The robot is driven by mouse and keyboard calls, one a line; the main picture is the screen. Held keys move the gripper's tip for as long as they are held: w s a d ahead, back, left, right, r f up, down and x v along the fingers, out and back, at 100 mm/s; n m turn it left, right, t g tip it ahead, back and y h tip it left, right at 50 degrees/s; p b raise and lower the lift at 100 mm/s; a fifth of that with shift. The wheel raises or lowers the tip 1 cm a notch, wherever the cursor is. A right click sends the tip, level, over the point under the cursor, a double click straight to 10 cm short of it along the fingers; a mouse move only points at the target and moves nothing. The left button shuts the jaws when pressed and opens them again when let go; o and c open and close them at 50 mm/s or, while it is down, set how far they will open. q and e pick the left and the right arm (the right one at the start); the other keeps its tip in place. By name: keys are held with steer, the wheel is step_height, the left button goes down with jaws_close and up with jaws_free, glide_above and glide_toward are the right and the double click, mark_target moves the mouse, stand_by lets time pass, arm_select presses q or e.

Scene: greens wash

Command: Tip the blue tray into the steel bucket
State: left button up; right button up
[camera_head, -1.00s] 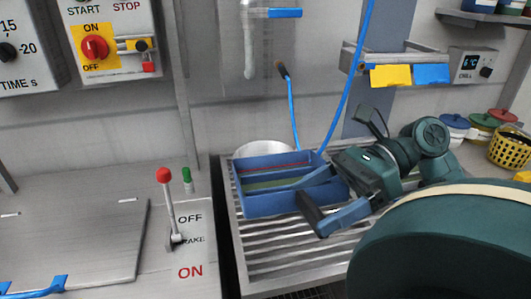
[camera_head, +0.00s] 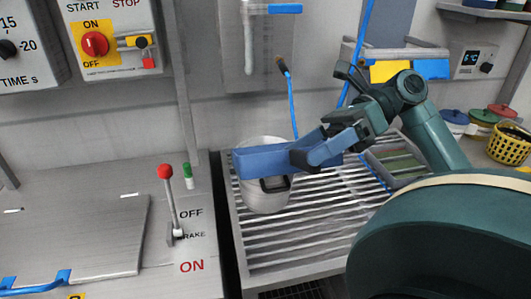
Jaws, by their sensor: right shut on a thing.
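The blue tray (camera_head: 262,160) is held above the steel bucket (camera_head: 266,203), with a long side wall facing me. It looks tilted, and its inside and contents are hidden from view. The bucket is pale and round and stands on the slatted rack; the tray covers part of its mouth, and its inside is mostly hidden. My right gripper (camera_head: 303,154) is shut on the right part of the tray's near wall. My left gripper is not in view.
A blue-edged, greenish-bottomed tray-like item (camera_head: 398,163) lies on the slatted rack (camera_head: 300,235) behind my right arm. A blue hose (camera_head: 291,105) hangs behind the bucket. A red-knobbed lever (camera_head: 168,200) stands left of the rack. The front of the rack is clear.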

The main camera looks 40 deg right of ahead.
steer(key=shift+w+d+r+m, duration=0.2)
steer(key=shift+w+d+r, duration=0.1)
steer(key=shift+w+r, duration=0.3)
steer(key=shift+w+d+r+m, duration=0.2)
steer(key=shift+w+d+r, duration=0.1)
steer(key=shift+w+r, duration=0.25)
steer(key=shift+w+d+r+g+y+p, duration=0.2)
steer(key=shift+r+p, duration=0.1)
steer(key=shift+p, duration=0.25)
steer(key=shift+w+d+r+g+y+p, duration=0.1)
steer(key=shift+w+r+p, duration=0.15)
steer(key=shift+p, duration=0.3)
arm_select(q)
steer(key=p, duration=0.2)
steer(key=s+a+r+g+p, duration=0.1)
steer(key=p, duration=0.1)
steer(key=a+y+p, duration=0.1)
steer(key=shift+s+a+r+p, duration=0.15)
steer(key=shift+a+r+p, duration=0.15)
steer(key=shift+p, duration=0.1)
arm_select(e)
steer(key=w+d+r+m+y, duration=0.1)
steer(key=w+d+r+m, duration=0.1)
steer(key=w, duration=0.3)
steer(key=w+d+r+m+g+y, duration=0.1)
steer(key=w+d+r+m, duration=0.1)
steer(key=w, duration=0.3)
steer(key=shift+d+m+g, duration=0.3)
steer(key=shift+d+m, duration=0.4)
steer(key=shift+d, duration=0.05)
